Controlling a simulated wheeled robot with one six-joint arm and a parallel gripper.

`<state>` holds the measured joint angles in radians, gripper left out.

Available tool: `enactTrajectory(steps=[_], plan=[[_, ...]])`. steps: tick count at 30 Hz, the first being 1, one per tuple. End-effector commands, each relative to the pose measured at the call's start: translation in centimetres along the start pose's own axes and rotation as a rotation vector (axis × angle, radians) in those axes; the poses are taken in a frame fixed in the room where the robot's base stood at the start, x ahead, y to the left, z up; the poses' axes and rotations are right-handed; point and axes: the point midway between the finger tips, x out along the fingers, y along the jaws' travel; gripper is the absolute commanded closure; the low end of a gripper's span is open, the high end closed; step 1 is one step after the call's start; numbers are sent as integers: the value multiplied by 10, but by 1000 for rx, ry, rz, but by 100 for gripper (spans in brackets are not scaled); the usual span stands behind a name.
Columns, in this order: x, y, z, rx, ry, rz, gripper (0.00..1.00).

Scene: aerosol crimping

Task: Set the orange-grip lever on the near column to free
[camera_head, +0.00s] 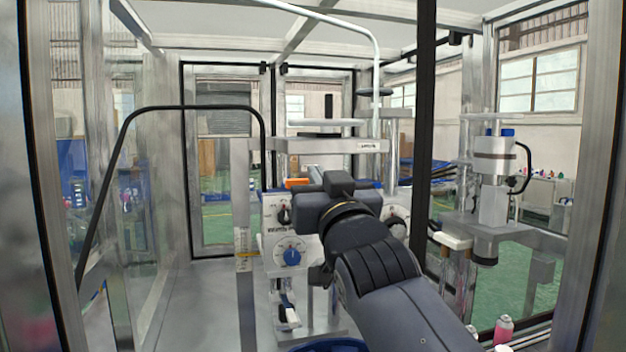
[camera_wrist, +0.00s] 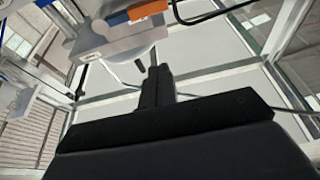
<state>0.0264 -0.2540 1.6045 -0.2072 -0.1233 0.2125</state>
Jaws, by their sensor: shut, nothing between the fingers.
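The orange grip (camera_head: 297,183) of the lever shows in the head view just left of my gripper, above the white dial panel. In the wrist view an orange grip (camera_wrist: 146,11) with a grey-white body (camera_wrist: 105,42) lies at the top edge, ahead of the fingers. The lever's pivot and setting marks cannot be made out. My gripper (camera_head: 338,184) is seen from behind in the head view, and its fingertips are hard to make out there. In the wrist view my gripper (camera_wrist: 158,70) has its two black fingers together, empty and apart from the orange grip.
A white panel with a blue dial (camera_head: 291,255) stands below the orange grip. A bent black rail (camera_head: 190,107) rises on the left, and a dark upright post (camera_head: 424,120) stands to the right. A second machine head (camera_head: 494,180) is farther right. Glazed frames enclose the space.

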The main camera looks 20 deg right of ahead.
Motion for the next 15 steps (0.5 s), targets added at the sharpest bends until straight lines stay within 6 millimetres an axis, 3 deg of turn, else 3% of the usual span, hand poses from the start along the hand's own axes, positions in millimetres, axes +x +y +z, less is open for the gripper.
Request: enactTrajectory(steps=[15], plan=[[90,0,-1,2,-7,0,100]])
